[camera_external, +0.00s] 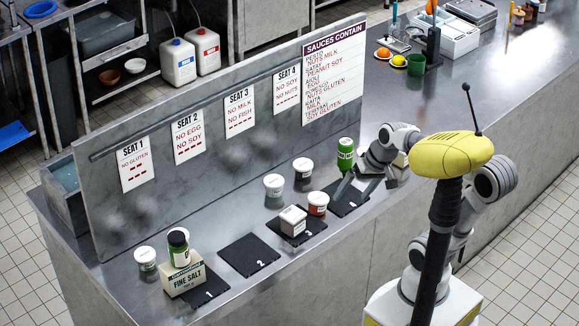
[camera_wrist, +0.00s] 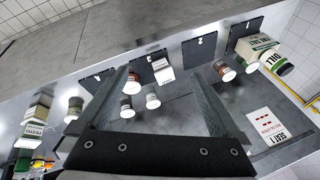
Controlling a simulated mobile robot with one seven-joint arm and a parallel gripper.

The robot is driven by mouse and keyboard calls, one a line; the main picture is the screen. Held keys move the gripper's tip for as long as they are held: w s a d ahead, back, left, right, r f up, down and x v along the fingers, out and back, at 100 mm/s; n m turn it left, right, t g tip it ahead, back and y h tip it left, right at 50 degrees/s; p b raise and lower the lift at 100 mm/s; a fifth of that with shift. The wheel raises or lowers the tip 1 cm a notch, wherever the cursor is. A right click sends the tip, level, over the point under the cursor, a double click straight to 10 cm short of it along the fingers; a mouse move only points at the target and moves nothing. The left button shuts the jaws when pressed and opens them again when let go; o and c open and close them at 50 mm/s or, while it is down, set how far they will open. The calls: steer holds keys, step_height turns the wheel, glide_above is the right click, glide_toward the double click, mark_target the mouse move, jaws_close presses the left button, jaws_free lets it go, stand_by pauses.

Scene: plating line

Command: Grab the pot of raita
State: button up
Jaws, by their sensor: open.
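Several lidded pots stand on the steel counter; I cannot read their labels, so I cannot tell which holds raita. My gripper (camera_external: 365,186) is open above mat 4, right of the middle pots. In the wrist view, my open gripper (camera_wrist: 156,77) has its fingers spread, with nothing held; a pot (camera_wrist: 152,99) shows between them.
A white box (camera_external: 293,221) sits on mat 3. A green bottle (camera_external: 346,155) stands near my gripper. A sign panel (camera_external: 215,150) rises behind. Mat 2 (camera_external: 248,256) is bare.

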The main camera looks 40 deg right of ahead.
steer(key=w+f+m+y, duration=0.3)
steer(key=w+m, duration=0.2)
steer(key=w, duration=0.1)
steer(key=m+t+y, duration=0.2)
steer(key=m+t, duration=0.5)
steer(key=m, duration=1.3)
glide_toward(271, 179)
steer(key=p+x, duration=0.1)
steer(key=x, duration=0.3)
steer(key=shift+a, duration=0.2)
steer(key=shift+p+x, duration=0.6)
steer(key=shift+x, duration=2.15)
steer(key=shift+d+f, duration=0.1)
steer(key=c, duration=1.2)
steer(key=shift+c, duration=0.2)
